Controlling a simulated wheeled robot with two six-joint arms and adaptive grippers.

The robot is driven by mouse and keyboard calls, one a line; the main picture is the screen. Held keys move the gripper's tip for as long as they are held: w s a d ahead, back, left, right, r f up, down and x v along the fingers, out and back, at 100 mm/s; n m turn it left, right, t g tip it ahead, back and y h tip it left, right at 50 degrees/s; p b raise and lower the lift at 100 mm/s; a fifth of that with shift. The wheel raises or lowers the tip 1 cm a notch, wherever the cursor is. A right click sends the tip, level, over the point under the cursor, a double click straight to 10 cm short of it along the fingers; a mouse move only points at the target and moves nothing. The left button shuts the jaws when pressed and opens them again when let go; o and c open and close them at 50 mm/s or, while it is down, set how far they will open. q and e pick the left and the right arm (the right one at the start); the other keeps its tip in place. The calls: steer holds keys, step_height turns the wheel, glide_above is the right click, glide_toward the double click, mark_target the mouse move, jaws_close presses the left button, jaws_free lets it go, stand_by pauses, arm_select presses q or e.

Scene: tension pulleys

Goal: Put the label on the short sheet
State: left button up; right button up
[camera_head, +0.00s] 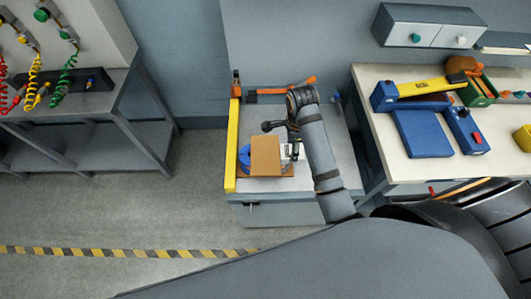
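A brown, cardboard-like sheet (265,156) lies on a small grey bench, partly over a blue item (244,157). A small white piece with dark marks (285,152), which looks like the label, shows at the sheet's right edge; I cannot tell whether it rests there or is held. My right arm reaches over the bench from the lower right, and its gripper (294,147) points down beside the white piece. Its fingers are too small and hidden to tell whether they are open or shut. My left gripper is not in view.
A yellow bar (232,145) runs along the bench's left edge, with an orange-handled tool (282,87) at the back. A right-hand table (395,165) holds blue and yellow devices (424,133). A rack with coiled hoses (58,92) stands left. Floor between is clear.

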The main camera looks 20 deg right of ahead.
steer(key=w+a+f+p, duration=0.1)
steer(key=w+a+f, duration=0.1)
steer(key=w+a, duration=0.2)
glide_above(265, 154)
step_height(265, 154, down, 6)
steer(key=shift+s+d, duration=0.1)
step_height(265, 154, down, 3)
steer(key=shift+f, duration=0.15)
